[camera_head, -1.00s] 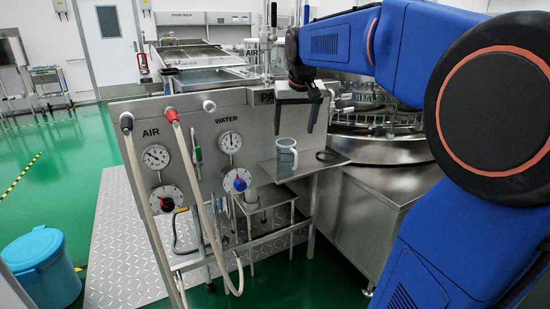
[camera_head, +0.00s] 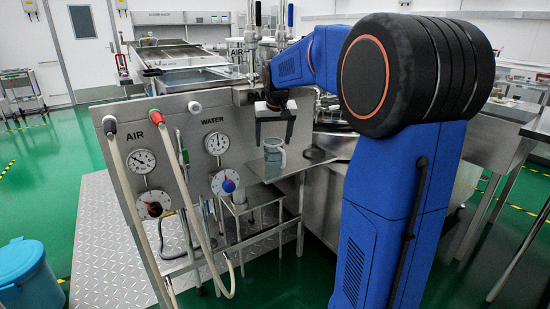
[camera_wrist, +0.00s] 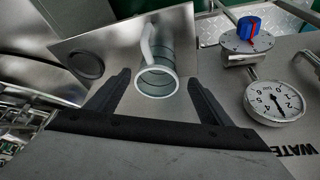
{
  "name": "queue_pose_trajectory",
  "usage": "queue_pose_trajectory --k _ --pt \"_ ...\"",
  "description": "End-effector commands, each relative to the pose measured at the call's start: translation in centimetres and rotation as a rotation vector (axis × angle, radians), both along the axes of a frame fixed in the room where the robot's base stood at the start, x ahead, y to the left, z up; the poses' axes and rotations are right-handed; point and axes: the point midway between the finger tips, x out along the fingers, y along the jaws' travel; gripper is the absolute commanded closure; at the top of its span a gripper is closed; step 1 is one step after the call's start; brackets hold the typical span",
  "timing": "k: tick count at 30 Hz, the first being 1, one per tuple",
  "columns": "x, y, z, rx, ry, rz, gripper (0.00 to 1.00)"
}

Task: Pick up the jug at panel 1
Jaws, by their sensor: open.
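The jug (camera_head: 274,153) is a grey-green, see-through vessel with a pale rim and a side handle. It stands upright on a small metal shelf (camera_head: 258,168) fixed to the panel (camera_head: 207,118) with the AIR and WATER gauges. My gripper (camera_head: 274,142) is open and empty, its fingers pointing down above and around the jug's top in the head view. In the wrist view the jug (camera_wrist: 156,78) lies between and just beyond the two fingertips of my gripper (camera_wrist: 159,80), apart from both. Its handle points away from my gripper.
A dark round disc (camera_head: 314,154) lies on the shelf to the right of the jug. The WATER gauge (camera_wrist: 274,102) and a blue-red knob (camera_wrist: 248,27) are close on the right in the wrist view. Hoses (camera_head: 135,205) hang in front of the panel.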

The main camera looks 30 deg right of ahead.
Motion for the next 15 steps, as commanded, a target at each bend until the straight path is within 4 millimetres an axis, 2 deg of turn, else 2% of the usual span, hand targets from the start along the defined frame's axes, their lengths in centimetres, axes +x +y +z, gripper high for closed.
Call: queue_pose_trajectory --k 3,11,15 --pt "0.4 -0.2 -1.1 0.000 0.001 0.000 0.26" --pt "0.8 -0.4 -2.2 0.000 0.000 0.000 0.26" --pt "1.3 -0.8 -3.8 0.001 0.002 -0.001 0.26"
